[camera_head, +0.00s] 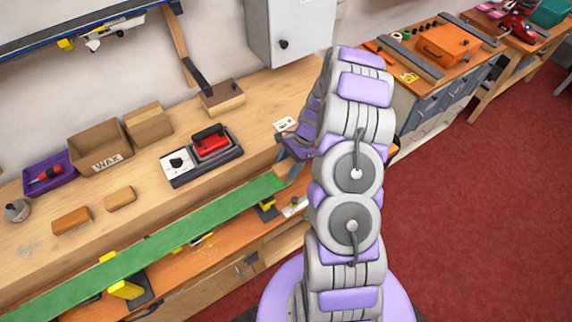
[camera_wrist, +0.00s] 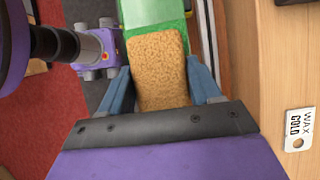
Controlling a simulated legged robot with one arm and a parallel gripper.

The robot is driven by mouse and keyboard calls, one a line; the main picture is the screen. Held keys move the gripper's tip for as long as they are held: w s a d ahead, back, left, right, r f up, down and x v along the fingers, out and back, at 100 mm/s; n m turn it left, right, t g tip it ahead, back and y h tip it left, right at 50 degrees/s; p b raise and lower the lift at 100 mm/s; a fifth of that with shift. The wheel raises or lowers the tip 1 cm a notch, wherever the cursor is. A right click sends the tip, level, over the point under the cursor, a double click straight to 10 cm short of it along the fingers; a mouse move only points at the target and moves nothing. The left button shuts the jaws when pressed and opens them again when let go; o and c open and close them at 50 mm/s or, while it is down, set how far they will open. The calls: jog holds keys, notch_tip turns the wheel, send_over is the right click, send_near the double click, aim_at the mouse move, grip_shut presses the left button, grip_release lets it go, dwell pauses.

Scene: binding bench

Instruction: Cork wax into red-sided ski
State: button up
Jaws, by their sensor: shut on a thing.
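My gripper (camera_head: 292,155) is at the right end of a long green-faced ski (camera_head: 170,240) along the front of the bench. In the wrist view, its two blue fingers (camera_wrist: 158,72) are shut on a tan cork block (camera_wrist: 157,62), one on each side. The ski's green face (camera_wrist: 150,12) shows just beyond the block. I cannot tell whether the block touches it. No red side of the ski can be made out. My arm hides part of the ski end in the head view.
A brown block (camera_head: 72,220) and a tan block (camera_head: 120,197) lie on the bench. Behind are a red-handled iron (camera_head: 210,141) on a stand, a WAX box (camera_head: 100,148) and a purple tray (camera_head: 36,188). Yellow supports (camera_head: 125,290) stand under the ski. Red floor (camera_head: 480,220) is clear at right.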

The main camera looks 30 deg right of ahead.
jog(key=shift+d+f, duration=0.1)
jog(key=shift+a+f, duration=0.25)
jog(key=shift+a, duration=0.25)
jog(key=shift+f, duration=0.1)
jog(key=shift+d+f, duration=0.3)
jog(key=shift+d, duration=0.05)
jog(key=shift+f, duration=0.15)
jog(key=shift+a, duration=0.1)
